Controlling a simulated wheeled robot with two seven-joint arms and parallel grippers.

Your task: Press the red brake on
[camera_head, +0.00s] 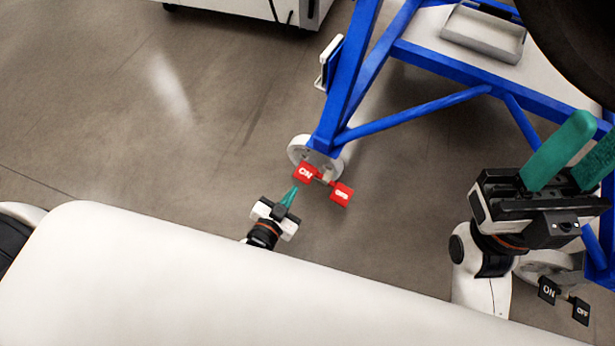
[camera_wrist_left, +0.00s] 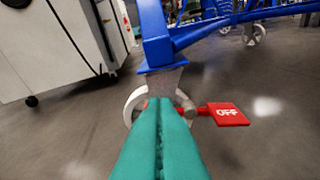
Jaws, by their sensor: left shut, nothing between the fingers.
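The red brake on the caster (camera_head: 305,148) of the blue stand has a red ON pedal (camera_head: 306,173) and a red OFF pedal (camera_head: 341,194). My left gripper (camera_head: 293,191) is shut and empty, its teal fingertips close to the ON pedal's lower left edge; I cannot tell whether they touch. In the left wrist view the shut fingers (camera_wrist_left: 165,108) cover most of the ON pedal, and the OFF pedal (camera_wrist_left: 228,114) shows to their right. My right gripper (camera_head: 594,135) is open, its teal fingers apart, high at the right near the stand.
The blue stand frame (camera_head: 410,107) rises behind the brake. A black ON pedal (camera_head: 548,291) and black OFF pedal (camera_head: 581,311) sit at another caster, lower right. A white cabinet (camera_head: 262,8) stands at the back. The floor left of the brake is clear.

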